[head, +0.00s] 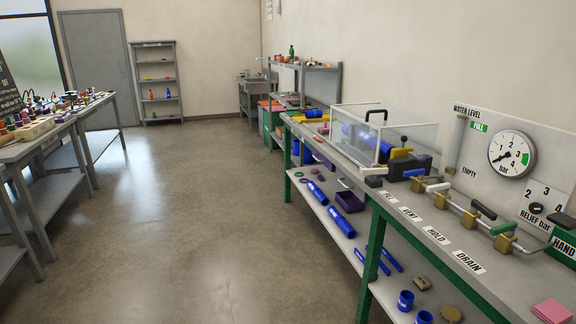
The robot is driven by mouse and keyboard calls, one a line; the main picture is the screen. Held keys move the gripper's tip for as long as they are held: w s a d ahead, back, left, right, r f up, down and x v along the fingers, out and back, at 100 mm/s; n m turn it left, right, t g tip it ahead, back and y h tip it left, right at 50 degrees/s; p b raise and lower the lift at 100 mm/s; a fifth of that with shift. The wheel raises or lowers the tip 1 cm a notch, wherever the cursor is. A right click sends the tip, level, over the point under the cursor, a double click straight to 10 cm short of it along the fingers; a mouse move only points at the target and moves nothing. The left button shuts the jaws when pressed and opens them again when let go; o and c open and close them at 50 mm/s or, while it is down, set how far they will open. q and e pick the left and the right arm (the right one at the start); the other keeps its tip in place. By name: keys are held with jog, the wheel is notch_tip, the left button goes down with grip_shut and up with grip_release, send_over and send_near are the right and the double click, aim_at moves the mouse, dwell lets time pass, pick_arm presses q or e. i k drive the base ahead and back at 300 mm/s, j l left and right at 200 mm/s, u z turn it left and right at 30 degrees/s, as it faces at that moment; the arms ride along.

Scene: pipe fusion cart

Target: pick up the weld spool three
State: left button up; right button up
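Several blue pipe pieces are in the head view, and I cannot tell which one is weld spool three. A blue pipe (341,222) and another blue pipe (317,193) lie on the lower shelf of the right bench. Thin blue pipes (391,259) lie nearer on that shelf, with a short blue fitting (405,301) beyond them toward me. Another blue piece (366,138) shows through the clear box (408,135) on the bench top. Neither of my grippers is in view.
The right bench (408,218) carries labelled valves (469,219), a pressure gauge (511,154) and a pink pad (551,311). A purple tray (350,201) sits on its lower shelf. A cluttered bench (38,133) stands left. The floor (205,215) between the benches is clear.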

aim_at(314, 113)
jog(key=i+j, duration=0.1)
jog(key=i, duration=1.75)
jog(key=i+z, duration=0.3)
jog(key=i, duration=0.25)
jog(key=i+z, duration=0.3)
jog(key=i, duration=0.3)
jog(key=i+j+z, duration=0.2)
jog(key=i+z, duration=0.15)
jog(key=i, duration=0.2)
jog(key=i+z, duration=0.3)
jog(key=i+j+z, duration=0.3)
jog(key=k+l, duration=0.1)
jog(key=k, duration=0.25)
jog(key=k+z, duration=0.1)
jog(key=z, duration=1.2)
jog(key=i+l+z, duration=0.1)
jog(key=l+z, duration=0.3)
jog(key=i+l+z, duration=0.2)
jog(key=l+z, duration=0.2)
jog(key=i+l+z, duration=0.2)
jog(key=l+z, duration=0.2)
jog(key=i+l, duration=0.35)
jog(key=u, duration=0.3)
